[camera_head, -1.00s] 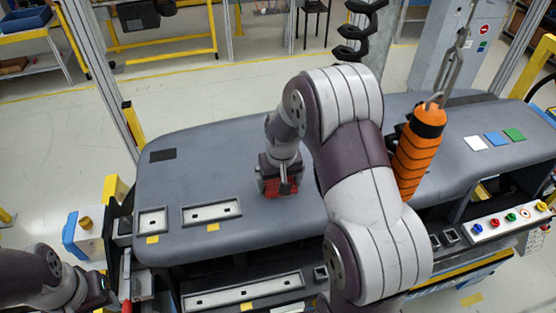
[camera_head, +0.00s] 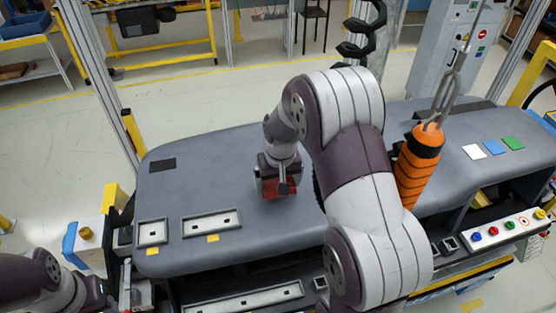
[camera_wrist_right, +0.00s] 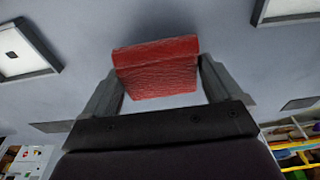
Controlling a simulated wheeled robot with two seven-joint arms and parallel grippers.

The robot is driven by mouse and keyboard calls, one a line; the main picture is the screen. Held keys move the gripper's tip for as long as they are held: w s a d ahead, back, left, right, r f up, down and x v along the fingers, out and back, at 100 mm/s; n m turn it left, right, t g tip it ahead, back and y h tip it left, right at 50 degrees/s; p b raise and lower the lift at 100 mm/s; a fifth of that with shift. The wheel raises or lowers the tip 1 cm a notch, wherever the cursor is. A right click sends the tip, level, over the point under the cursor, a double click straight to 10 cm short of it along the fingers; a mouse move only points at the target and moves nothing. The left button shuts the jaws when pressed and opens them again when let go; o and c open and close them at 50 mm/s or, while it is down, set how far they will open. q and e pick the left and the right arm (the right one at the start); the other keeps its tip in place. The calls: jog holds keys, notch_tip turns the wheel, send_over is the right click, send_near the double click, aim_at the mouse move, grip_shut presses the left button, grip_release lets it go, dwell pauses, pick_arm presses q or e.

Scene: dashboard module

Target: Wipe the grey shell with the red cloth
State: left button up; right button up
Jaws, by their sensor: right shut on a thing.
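The grey shell (camera_head: 235,165) of the dashboard spans the middle of the head view. My right gripper (camera_head: 282,188) is over its upper surface, left of the orange tool. It is shut on the red cloth (camera_head: 276,186), a folded block that seems to be at the shell's surface. In the right wrist view the red cloth (camera_wrist_right: 157,68) sits between the two fingers of my right gripper (camera_wrist_right: 160,85), with grey surface behind it. I cannot tell whether the cloth touches the shell. My left arm shows at the lower left; its gripper (camera_head: 103,292) is partly seen and its fingers are unclear.
An orange hanging tool (camera_head: 417,165) is close to the right of my right arm. Framed vents (camera_head: 211,222) line the shell's front left. White, blue and green patches (camera_head: 493,147) lie at the right. A button panel (camera_head: 507,228) is at the front right. The shell's left part is clear.

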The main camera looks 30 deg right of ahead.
jog(key=shift+s+a+r+p, duration=0.1)
jog(key=shift+s+r+p, duration=0.15)
jog(key=shift+r, duration=0.3)
jog(key=shift+s+r+p, duration=0.1)
jog(key=shift+r+p, duration=0.25)
jog(key=shift+r, duration=0.2)
jog(key=r+p, duration=0.2)
jog(key=shift+w+r, duration=0.35)
jog(key=shift+r+p, duration=0.3)
jog(key=shift+p, duration=0.05)
pick_arm(q)
jog(key=r, duration=0.2)
jog(key=s+r, duration=0.1)
jog(key=r, duration=0.1)
jog(key=shift+s+r, duration=0.15)
jog(key=shift+r, duration=0.2)
pick_arm(e)
jog(key=shift+s+r, duration=0.15)
jog(key=shift+s, duration=0.15)
pick_arm(q)
jog(key=shift+w, duration=0.2)
pick_arm(e)
jog(key=shift+w, duration=0.2)
